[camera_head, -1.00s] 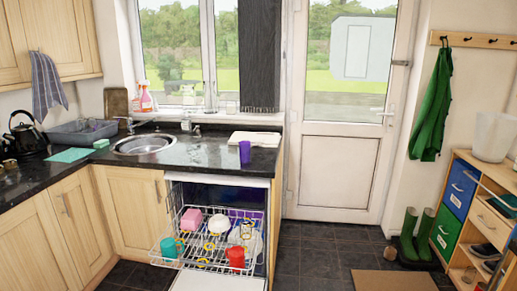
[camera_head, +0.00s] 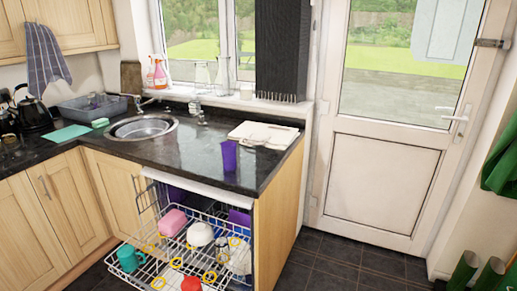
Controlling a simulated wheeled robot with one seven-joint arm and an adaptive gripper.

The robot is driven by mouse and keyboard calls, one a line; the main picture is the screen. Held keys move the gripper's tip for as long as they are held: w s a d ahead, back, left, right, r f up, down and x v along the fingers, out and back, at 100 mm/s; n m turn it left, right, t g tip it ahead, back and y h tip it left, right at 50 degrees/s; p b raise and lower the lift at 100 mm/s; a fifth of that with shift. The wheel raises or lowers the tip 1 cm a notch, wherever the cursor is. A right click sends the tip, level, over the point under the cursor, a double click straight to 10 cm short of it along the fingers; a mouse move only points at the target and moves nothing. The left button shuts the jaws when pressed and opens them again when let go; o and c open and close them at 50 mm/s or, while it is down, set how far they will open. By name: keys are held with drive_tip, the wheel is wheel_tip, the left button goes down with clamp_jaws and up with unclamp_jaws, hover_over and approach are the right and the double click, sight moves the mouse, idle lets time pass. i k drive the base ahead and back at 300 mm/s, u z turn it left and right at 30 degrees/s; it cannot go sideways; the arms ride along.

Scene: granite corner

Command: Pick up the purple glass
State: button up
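The purple glass (camera_head: 229,155) stands upright on the dark granite counter (camera_head: 195,155), near its front right corner. It is just in front of a white board or folded cloth (camera_head: 263,133). My gripper is not in view.
Below the counter, an open dishwasher rack (camera_head: 160,245) juts out with a pink item (camera_head: 172,222), white bowl (camera_head: 200,234), teal mug (camera_head: 131,258) and red cup (camera_head: 191,284). A round sink (camera_head: 143,127) lies left of the glass. Dark floor (camera_head: 345,262) is free before the door (camera_head: 385,170).

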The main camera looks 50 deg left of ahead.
sight(228, 148)
drive_tip(key=i, duration=0.6)
drive_tip(key=u, duration=2.1)
